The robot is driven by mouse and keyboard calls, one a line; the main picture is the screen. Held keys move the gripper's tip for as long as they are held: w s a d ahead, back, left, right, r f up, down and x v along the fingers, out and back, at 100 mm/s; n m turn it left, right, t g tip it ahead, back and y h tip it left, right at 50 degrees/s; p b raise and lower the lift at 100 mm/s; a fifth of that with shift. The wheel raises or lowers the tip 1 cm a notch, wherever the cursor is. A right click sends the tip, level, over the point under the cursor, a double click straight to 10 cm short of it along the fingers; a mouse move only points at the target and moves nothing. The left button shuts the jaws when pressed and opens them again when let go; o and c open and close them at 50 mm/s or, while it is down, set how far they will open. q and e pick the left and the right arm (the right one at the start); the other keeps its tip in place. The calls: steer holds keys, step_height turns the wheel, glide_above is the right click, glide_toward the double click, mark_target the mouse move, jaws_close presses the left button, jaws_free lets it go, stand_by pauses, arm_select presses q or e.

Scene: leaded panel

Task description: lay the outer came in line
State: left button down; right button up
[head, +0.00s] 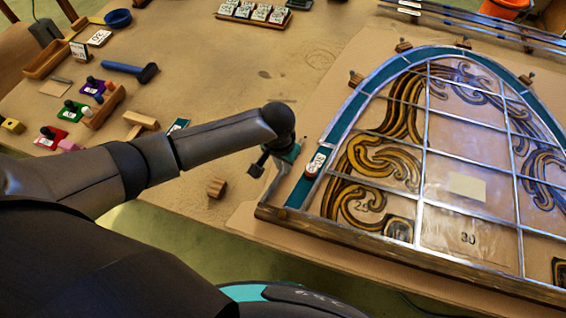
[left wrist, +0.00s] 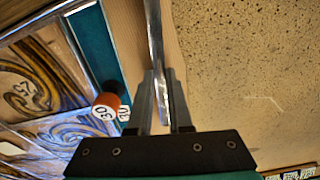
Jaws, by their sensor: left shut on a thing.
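The outer came is a thin silver strip (head: 271,188) just left of the panel's lower left edge in the head view. My left gripper (head: 272,164) is shut on it. In the left wrist view the came (left wrist: 154,35) runs lengthwise between the fingers (left wrist: 162,85). A strip of bare board shows between the came and the teal border glass (left wrist: 93,45), so they are apart there. The arched leaded panel (head: 424,150) has painted scroll glass and a teal border. Whether the came touches the board is unclear. My right gripper is not in view.
A dark wooden batten (head: 400,258) runs along the panel's bottom edge. A red and white numbered piece (head: 316,164) sits on the teal border. Several small wooden blocks (head: 356,79) stand around the arch. A loose block (head: 216,188) lies left.

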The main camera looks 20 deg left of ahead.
arm_select(q)
steer(key=shift+f, duration=0.1)
stand_by(0.3)
steer(key=shift+c, duration=2.2)
jaws_free()
steer(key=shift+o, duration=0.3)
steer(key=o, duration=0.4)
steer(key=r, duration=0.5)
steer(key=s+r+p, duration=0.1)
steer(key=r, duration=0.4)
steer(key=r+p, duration=0.1)
steer(key=r, duration=0.4)
steer(key=shift+s+a, duration=0.2)
steer(key=shift+s, duration=0.2)
steer(key=shift+s, duration=0.1)
